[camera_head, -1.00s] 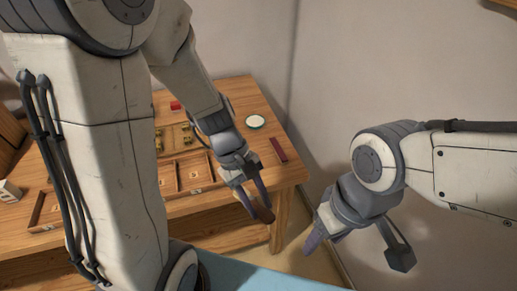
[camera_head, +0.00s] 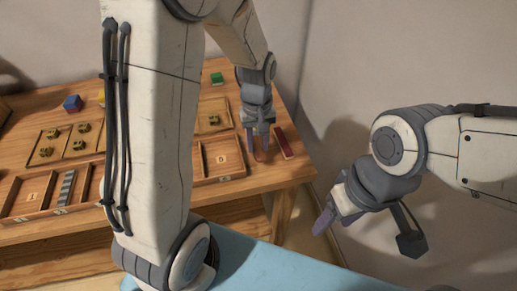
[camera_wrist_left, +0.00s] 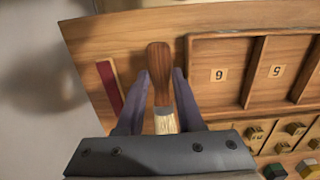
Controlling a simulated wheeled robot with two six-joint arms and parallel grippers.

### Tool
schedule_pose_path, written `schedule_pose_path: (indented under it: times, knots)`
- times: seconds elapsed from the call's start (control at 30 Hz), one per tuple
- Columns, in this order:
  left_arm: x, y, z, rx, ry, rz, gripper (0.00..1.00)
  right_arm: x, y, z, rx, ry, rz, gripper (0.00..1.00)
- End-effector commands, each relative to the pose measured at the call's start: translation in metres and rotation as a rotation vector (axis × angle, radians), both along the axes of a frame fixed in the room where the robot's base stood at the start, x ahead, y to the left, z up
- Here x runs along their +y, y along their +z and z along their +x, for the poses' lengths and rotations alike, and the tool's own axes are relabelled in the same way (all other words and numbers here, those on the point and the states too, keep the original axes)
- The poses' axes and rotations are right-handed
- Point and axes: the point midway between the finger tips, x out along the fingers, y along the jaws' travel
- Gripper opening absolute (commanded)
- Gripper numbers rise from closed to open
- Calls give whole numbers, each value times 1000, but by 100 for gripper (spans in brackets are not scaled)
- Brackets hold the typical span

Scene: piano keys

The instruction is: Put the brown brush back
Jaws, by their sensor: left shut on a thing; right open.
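My left gripper (camera_head: 258,145) is low over the right end of the wooden table and shut on the brown brush. In the left wrist view the brush (camera_wrist_left: 159,72) lies between the two fingers (camera_wrist_left: 159,95), its rounded brown handle pointing away from the wrist and its pale bristles nearer the wrist. In the head view only a little brown of it shows by the fingertips. I cannot tell whether it touches the table. My right gripper (camera_head: 366,235) is open and empty, off the table's right side.
A dark red bar (camera_head: 283,143) lies just right of my left gripper; it also shows in the left wrist view (camera_wrist_left: 109,85). A numbered wooden compartment tray (camera_head: 222,158) is close on the left. A green block (camera_head: 217,78) and a blue block (camera_head: 72,103) stand farther back.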

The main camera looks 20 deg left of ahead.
Motion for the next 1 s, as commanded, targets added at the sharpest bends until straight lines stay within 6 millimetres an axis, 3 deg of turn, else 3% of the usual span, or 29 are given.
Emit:
schedule_pose_path:
  times: [0.17, 0.43, 0.77, 0.8, 0.83, 1.0]
  knots:
    - [3, -10, 11, 2, -1, 0, 0, 0, 0, 0, 0, 0, 0, 61]
    - [2, -45, 11, 4, -4, 0, 0, 0, -2, 0, 0, 0, 0, 61]
    - [2, -48, 11, 0, -4, 0, 0, 0, -2, 0, 0, 0, 0, 61]
    - [2, -48, 11, 0, -4, 0, 52, 0, -2, 0, 0, 0, 0, 61]
    - [2, -48, 11, 0, -4, 0, 63, 0, -2, 0, 0, 0, 0, 61]
    - [2, -48, 11, 1, -4, -1, 66, 0, -2, 0, 0, 0, 0, 61]
